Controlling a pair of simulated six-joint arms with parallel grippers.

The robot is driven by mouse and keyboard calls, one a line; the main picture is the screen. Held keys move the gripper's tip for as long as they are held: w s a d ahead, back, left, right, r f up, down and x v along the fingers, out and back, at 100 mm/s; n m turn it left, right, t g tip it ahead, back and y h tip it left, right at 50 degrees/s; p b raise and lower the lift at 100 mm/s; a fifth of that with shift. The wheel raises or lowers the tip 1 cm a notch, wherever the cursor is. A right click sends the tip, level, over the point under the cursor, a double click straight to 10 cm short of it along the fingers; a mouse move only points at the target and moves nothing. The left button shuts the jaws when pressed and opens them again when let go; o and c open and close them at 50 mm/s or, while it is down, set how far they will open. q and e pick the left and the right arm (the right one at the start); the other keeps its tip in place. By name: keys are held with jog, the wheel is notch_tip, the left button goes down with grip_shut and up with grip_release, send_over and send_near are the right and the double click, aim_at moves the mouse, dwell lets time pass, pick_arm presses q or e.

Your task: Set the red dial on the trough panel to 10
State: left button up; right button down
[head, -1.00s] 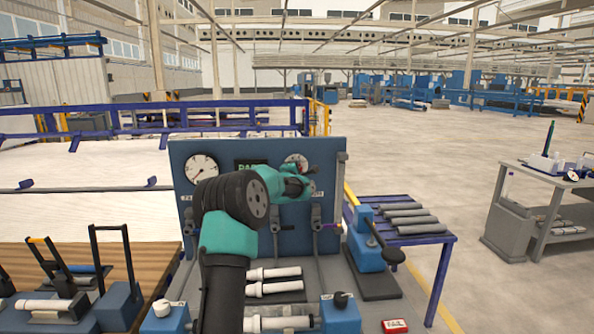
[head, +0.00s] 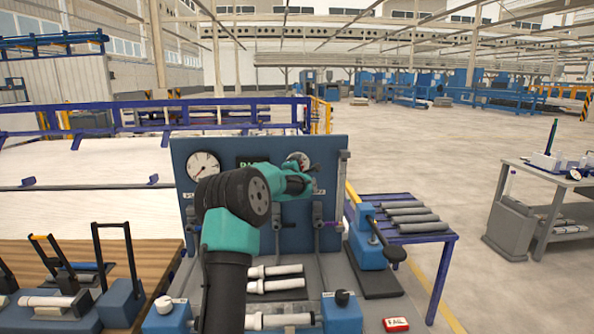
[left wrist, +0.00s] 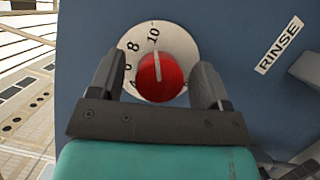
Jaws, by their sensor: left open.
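The red dial (left wrist: 160,78) sits on a round white scale plate (left wrist: 181,50) on the blue trough panel (left wrist: 100,20) in the left wrist view. Its white pointer line points up toward the 10 mark; the 8 lies to the left of it. My left gripper (left wrist: 161,85) is open, with one dark finger on each side of the dial. A gap shows between the fingers and the red knob. In the head view my left gripper (head: 314,180) is at the right part of the panel, and the red dial is hidden there. My right gripper is not in view.
A RINSE label (left wrist: 280,47) is right of the dial. Levers and white pipes (head: 275,270) are below. A blue table (head: 425,236) with grey pipes stands at right.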

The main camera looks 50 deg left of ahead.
pick_arm(q)
jog(key=shift+s, duration=0.1)
jog(key=v, duration=1.7)
jog(key=shift+d+f, duration=0.15)
